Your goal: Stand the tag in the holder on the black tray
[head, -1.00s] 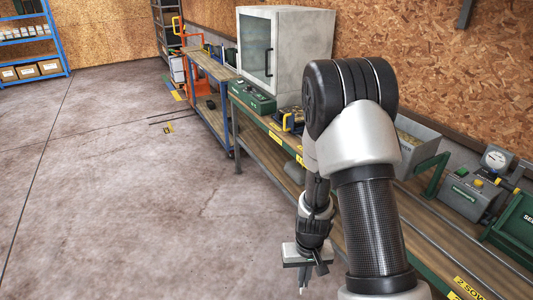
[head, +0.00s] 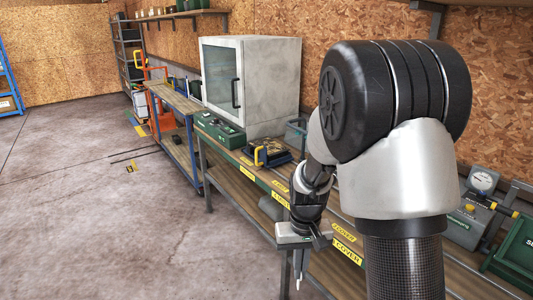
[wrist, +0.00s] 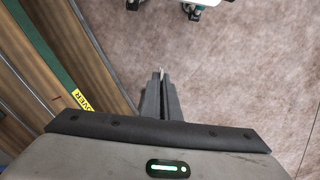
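My gripper (head: 299,280) hangs pointing down in front of the workbench edge, above the floor. In the wrist view its two fingers (wrist: 161,78) are close together. A thin pale piece (wrist: 161,71), seen edge-on, shows between the fingertips and looks like the tag; its face and markings are hidden. The black tray (head: 282,159) lies on the bench to the left of my arm, beyond the gripper. A yellow and dark item (head: 262,153) is on or at the tray. The holder is too small to make out. My gripper is apart from the tray.
A green case (head: 219,130) and a grey cabinet (head: 268,85) stand farther along the bench (head: 350,243). A blue-framed cart (head: 180,120) stands beyond. A gauge box (head: 470,218) and green bin (head: 518,245) are at right.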

